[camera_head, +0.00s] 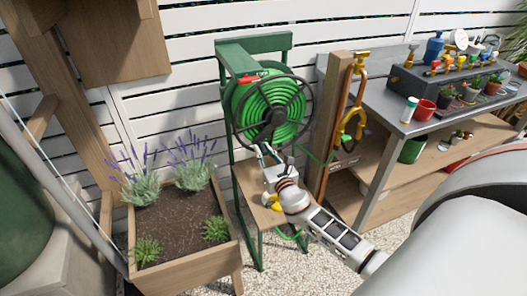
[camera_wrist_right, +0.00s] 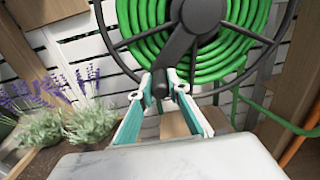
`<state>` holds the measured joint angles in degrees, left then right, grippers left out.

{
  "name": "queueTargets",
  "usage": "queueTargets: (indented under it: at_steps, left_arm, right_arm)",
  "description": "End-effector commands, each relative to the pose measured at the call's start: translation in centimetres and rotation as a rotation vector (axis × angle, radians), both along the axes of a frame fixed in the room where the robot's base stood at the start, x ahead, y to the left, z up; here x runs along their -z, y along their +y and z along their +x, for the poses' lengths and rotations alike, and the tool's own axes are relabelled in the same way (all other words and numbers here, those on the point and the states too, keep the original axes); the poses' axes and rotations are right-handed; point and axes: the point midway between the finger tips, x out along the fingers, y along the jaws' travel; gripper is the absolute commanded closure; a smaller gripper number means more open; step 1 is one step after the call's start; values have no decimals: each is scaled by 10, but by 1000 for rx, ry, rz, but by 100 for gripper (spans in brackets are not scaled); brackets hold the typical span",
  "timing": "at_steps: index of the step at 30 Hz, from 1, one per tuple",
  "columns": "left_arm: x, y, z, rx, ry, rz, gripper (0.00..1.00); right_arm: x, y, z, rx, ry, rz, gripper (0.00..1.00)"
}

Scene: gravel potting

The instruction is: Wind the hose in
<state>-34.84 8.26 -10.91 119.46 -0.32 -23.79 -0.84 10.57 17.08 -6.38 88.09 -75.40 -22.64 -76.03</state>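The green hose (camera_head: 258,112) lies coiled in many turns on a reel with a dark spoked wheel (camera_head: 304,88), hung on a green frame (camera_head: 223,62). In the right wrist view the hose coil (camera_wrist_right: 236,45) is close ahead. A dark crank arm (camera_wrist_right: 180,45) runs down from the hub to a handle (camera_wrist_right: 160,84). My right gripper (camera_head: 264,152) is at the lower front of the wheel. In the wrist view its fingers (camera_wrist_right: 159,80) stand on both sides of the handle and appear closed on it. A green hose length (camera_head: 292,236) shows low behind my right arm. My left gripper is out of view.
A wooden planter (camera_head: 185,262) with lavender stands left of the reel. A post (camera_head: 333,120) with a brass tap and an orange hose (camera_head: 345,127) stands to its right. Beyond is a metal-topped bench (camera_head: 392,105) with pots. Gravel (camera_head: 290,265) covers the ground.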

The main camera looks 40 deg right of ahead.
Motion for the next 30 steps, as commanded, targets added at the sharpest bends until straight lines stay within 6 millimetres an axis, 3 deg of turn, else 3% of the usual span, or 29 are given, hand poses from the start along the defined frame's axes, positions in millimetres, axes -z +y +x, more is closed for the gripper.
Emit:
queueTargets:
  at_steps: [11, 30]
  left_arm:
    - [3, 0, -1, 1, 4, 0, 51]
    - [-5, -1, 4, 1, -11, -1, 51]
  right_arm:
    - [8, -9, -2, 1, 23, -95, 100]
    - [29, -57, -14, 1, 140, -587, 100]
